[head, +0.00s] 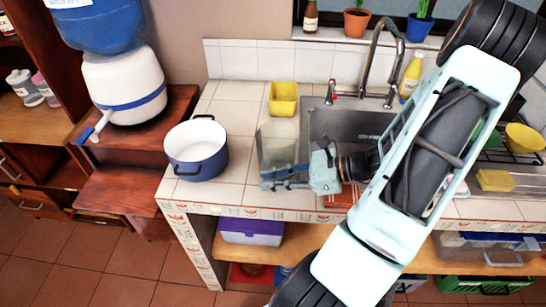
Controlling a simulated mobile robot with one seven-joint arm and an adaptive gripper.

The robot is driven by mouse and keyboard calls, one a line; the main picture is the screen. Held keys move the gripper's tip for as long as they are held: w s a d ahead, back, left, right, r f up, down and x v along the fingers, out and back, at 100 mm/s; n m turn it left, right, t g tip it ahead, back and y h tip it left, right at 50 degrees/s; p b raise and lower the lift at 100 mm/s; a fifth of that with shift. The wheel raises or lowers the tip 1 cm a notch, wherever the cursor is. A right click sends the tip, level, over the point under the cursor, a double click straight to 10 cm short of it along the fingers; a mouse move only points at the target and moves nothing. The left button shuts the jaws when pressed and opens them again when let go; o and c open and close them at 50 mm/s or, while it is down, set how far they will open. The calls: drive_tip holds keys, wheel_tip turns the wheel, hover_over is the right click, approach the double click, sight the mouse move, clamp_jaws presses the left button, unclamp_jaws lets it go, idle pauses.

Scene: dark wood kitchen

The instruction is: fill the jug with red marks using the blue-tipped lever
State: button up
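A clear jug (277,140) stands at the tiled counter's front, left of the sink; any red marks on it are too small to make out. My gripper (272,178) is at the jug's lower part, its fingers pointing left and overlapping it in the picture. I cannot tell whether the fingers are closed on the jug or only beside it. A white water dispenser (125,80) with a blue bottle on top stands on a wooden stand at the left. Its lever has a blue tip (85,137) and sticks out at the lower left, clear of my gripper.
A blue pot (197,150) with a white inside stands on the counter between dispenser and jug.

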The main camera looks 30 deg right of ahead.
drive_tip(key=shift+w+a+f, duration=0.2)
drive_tip(key=shift+w+a, duration=0.05)
drive_tip(key=shift+a, duration=0.1)
drive_tip(key=shift+c, duration=0.2)
clamp_jaws()
drive_tip(key=shift+r, duration=0.15)
drive_tip(key=shift+d+r, duration=0.1)
drive_tip(key=shift+r, duration=0.5)
drive_tip(key=s+a+r, duration=0.3)
drive_tip(key=s+r, duration=0.8)
drive_tip(key=s, duration=0.2)
drive_tip(key=shift+s+r, duration=0.3)
drive_tip(key=shift+s, duration=0.1)
